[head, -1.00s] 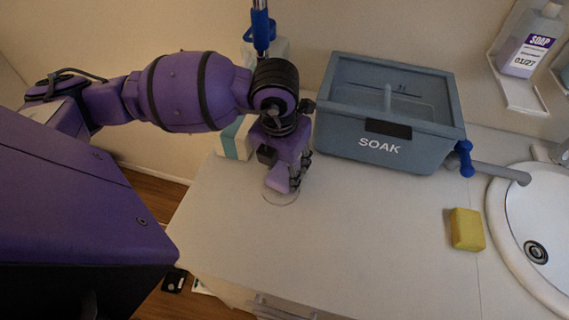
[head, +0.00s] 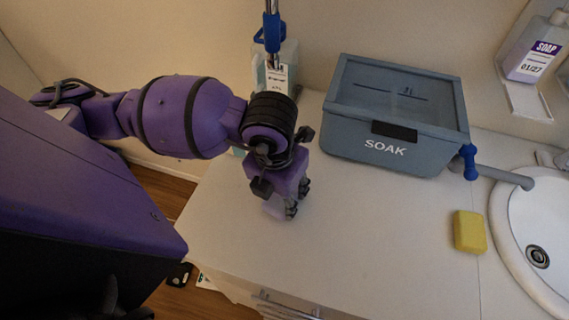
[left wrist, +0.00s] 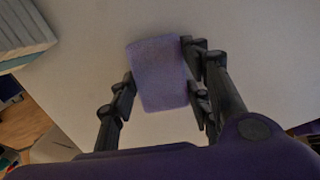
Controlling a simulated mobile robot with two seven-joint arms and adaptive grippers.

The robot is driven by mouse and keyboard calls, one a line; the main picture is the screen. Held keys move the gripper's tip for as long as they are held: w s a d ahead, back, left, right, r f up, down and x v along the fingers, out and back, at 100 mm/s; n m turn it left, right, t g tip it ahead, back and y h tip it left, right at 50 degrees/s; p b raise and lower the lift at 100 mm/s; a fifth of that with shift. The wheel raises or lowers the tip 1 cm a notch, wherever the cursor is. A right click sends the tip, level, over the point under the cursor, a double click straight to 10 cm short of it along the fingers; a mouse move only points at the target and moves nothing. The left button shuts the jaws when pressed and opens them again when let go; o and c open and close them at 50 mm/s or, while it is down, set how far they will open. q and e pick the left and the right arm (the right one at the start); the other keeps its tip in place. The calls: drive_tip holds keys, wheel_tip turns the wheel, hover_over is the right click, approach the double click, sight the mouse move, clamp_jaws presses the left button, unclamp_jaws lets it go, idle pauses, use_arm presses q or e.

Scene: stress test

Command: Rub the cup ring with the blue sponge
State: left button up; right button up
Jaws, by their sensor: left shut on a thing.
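My left gripper (head: 288,200) points down over the left part of the counter and is shut on the sponge. In the left wrist view, the sponge (left wrist: 158,72) is a blue-purple rounded block between the dark fingers (left wrist: 160,95). In the head view only a pale purple part of the sponge (head: 274,207) shows below the gripper, at or just above the counter; contact is hard to tell. I cannot see the cup ring in either current view; the gripper and sponge may hide it. My right gripper is not in view.
A grey SOAK tub (head: 385,147) stands behind and right of the gripper. A yellow sponge (head: 469,231) lies by the sink (head: 510,225). A bottle (head: 275,78) stands at the back left. The counter (head: 370,235) is clear in front of the tub.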

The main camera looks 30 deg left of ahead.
use_arm(q)
drive_tip(key=shift+s, duration=0.2)
drive_tip(key=shift+w+a, duration=0.2)
drive_tip(key=shift+w, duration=0.5)
drive_tip(key=shift+w+a+r, duration=0.1)
drive_tip(key=shift+w+a, duration=0.05)
drive_tip(key=shift+w, duration=0.45)
drive_tip(key=shift+w+a, duration=0.1)
drive_tip(key=shift+w, duration=0.5)
drive_tip(key=shift+w+a+b, duration=0.25)
drive_tip(key=shift+w+b, duration=0.1)
drive_tip(key=shift+w, duration=0.55)
drive_tip(key=shift+w+a+b, duration=0.2)
drive_tip(key=shift+w+b, duration=0.1)
drive_tip(key=shift+w, duration=0.6)
drive_tip(key=shift+w+a, duration=0.1)
drive_tip(key=shift+w, duration=0.25)
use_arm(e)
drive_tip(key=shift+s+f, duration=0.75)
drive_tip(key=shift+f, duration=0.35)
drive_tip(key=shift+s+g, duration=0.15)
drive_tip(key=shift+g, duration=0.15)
